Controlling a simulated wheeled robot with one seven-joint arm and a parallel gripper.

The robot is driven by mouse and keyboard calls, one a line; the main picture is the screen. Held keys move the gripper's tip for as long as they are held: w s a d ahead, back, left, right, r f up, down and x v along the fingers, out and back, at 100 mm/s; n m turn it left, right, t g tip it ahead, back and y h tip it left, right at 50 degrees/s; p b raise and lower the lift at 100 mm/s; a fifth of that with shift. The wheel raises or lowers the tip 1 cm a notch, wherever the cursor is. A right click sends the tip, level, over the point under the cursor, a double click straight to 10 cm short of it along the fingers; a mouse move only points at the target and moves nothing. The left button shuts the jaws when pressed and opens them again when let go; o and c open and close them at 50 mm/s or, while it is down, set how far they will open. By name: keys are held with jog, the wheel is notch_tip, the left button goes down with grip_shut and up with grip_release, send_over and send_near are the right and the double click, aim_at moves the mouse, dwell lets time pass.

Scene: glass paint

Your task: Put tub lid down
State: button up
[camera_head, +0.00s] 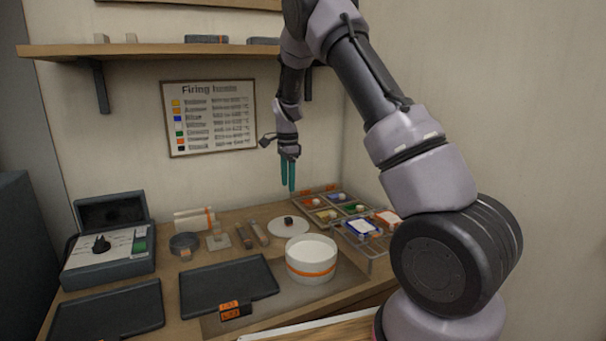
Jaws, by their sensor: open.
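The tub lid (280,228), a flat pale disc with a small dark knob (288,220), lies on the table just behind the tub. The tub (311,261) is a round white container with an orange band, and it stands without a lid on it. My gripper (288,189) hangs in the air above the lid, pointing down, with its teal fingers clear of the knob. It is open and empty.
A tray of coloured pots (327,218) and a wire rack (371,250) stand to the right. Dark trays (108,312) lie at front left, near a control box (108,260). A shelf (160,49) juts from the wall above.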

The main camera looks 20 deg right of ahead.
jog(key=s+d+r+n+t+y, duration=0.1)
jog(key=s+d+r+n+t, duration=0.15)
jog(key=s+r, duration=0.7)
jog(key=s+d+r+n+t+y, duration=0.1)
jog(key=s+d+r+n, duration=0.15)
jog(key=s+r, duration=0.65)
jog(key=s+r+n+t, duration=0.2)
jog(key=s+r+n, duration=0.1)
jog(key=s, duration=0.5)
jog(key=s+r+n+t, duration=0.1)
jog(key=s+r+n, duration=0.2)
jog(key=s, duration=0.5)
jog(key=shift+s+d+r+n+t, duration=0.25)
jog(key=shift+d+r+n+t, duration=0.05)
jog(key=shift+d+r+t, duration=0.1)
